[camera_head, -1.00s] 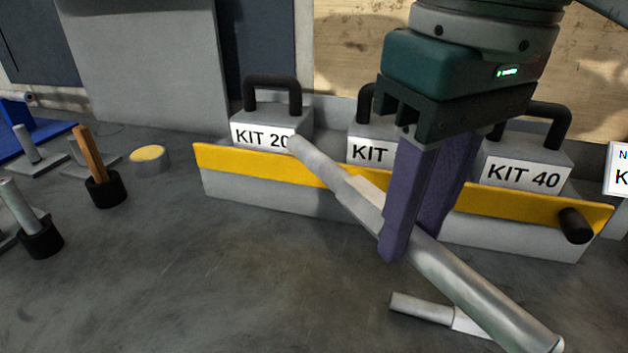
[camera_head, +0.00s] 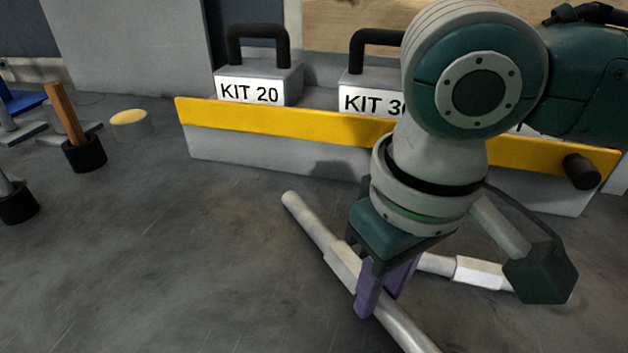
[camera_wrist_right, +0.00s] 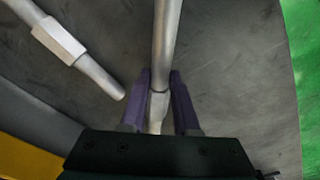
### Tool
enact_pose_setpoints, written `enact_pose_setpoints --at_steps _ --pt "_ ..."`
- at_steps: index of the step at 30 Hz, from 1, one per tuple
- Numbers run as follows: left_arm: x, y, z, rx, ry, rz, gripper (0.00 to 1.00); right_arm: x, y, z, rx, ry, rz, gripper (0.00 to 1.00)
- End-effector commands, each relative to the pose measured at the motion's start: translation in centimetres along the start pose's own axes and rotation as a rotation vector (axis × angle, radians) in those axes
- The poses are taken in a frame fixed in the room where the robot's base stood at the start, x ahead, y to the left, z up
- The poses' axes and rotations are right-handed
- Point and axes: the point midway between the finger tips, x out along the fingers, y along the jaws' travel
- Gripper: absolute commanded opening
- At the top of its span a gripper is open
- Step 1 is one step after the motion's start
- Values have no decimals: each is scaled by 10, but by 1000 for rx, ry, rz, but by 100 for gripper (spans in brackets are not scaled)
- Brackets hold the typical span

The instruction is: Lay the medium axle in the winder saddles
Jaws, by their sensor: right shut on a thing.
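My right gripper (camera_head: 382,298) is shut on a grey metal axle (camera_head: 308,222) with a thicker, flat-sided pale section near the fingers. The axle slants from upper left to lower right, low over or on the grey bench; I cannot tell if it touches. In the right wrist view the axle (camera_wrist_right: 167,40) runs between the purple fingers (camera_wrist_right: 160,92) and away from them. A second axle (camera_head: 478,272) with a pale flat-sided section lies on the bench, partly behind my right arm; it also shows in the wrist view (camera_wrist_right: 62,42). No winder saddles are identifiable. My left gripper is out of view.
A grey rack with a yellow front strip (camera_head: 270,122) holds weights marked KIT 20 (camera_head: 250,90) and KIT 30 (camera_head: 360,98). The left-centre bench (camera_head: 170,250) is clear.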

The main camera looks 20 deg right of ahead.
Motion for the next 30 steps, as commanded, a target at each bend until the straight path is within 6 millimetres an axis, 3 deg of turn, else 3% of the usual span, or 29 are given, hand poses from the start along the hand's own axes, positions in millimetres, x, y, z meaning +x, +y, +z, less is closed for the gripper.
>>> enact_pose_setpoints --at_steps 8,9,17,25,30 --pt "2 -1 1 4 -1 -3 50 6 0 0 1 1 0 0" --pt "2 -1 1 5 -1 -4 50 8 1 2 1 -7 2 30" --pt "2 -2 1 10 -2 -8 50 7 0 2 1 -4 2 59" --pt "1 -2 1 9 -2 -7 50 4 0 1 0 -2 1 59" --pt "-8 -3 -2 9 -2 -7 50 -19 0 0 0 0 -1 59"
